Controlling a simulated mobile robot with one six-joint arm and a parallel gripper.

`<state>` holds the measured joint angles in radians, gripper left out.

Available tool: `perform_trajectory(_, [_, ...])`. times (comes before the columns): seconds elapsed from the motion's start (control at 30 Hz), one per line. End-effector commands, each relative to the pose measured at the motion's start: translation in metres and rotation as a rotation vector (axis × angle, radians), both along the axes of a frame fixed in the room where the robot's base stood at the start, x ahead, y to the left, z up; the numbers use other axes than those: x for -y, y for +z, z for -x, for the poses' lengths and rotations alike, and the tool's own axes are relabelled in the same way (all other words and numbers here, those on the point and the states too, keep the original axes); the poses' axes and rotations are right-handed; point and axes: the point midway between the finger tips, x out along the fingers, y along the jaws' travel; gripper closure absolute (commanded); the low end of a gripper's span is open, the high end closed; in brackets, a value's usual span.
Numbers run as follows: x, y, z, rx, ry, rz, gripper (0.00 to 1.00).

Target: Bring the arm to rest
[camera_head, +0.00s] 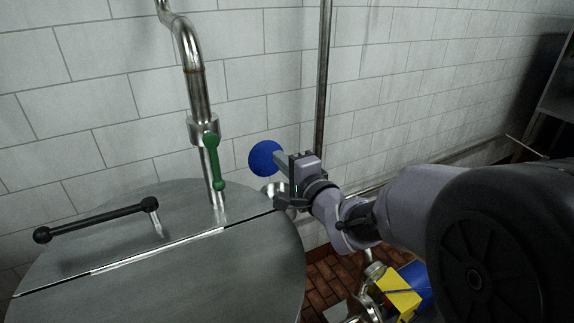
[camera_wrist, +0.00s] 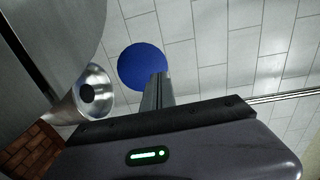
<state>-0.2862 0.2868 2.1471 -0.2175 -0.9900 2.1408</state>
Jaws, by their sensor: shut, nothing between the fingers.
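My gripper (camera_head: 280,155) is at the middle of the head view, held out in the air from my arm, beside the right edge of the metal tank. Its fingers are together and empty. In the wrist view, the shut fingers (camera_wrist: 158,88) point up toward a round blue disc (camera_wrist: 142,66) and overlap its lower edge. The disc also shows in the head view (camera_head: 263,157), just left of the fingertips. I cannot tell whether fingers and disc touch. My arm reaches in from the right.
The metal tank (camera_head: 200,270) has a black bar handle (camera_head: 95,220) and a pipe with a green lever handle (camera_head: 213,163). A thin vertical pipe (camera_head: 323,75) stands behind my gripper. A yellow part (camera_head: 398,290) sits low under my arm. A flared metal opening (camera_wrist: 92,92) is left of my fingers.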

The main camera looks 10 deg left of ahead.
Motion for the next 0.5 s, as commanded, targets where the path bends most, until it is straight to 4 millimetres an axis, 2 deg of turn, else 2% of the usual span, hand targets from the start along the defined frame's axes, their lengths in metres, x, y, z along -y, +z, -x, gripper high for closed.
perform_trajectory(0.1, [0.02,0.009,0.024,-0.001,-0.004,0.001,1.0])
perform_trajectory(0.3, [0.047,0.018,0.061,-0.001,-0.004,0.001,1.0])
perform_trajectory(0.47, [0.06,0.021,0.074,0.001,-0.01,0.009,1.0])
perform_trajectory(0.5, [0.067,0.021,0.074,0.006,-0.036,0.038,1.0])
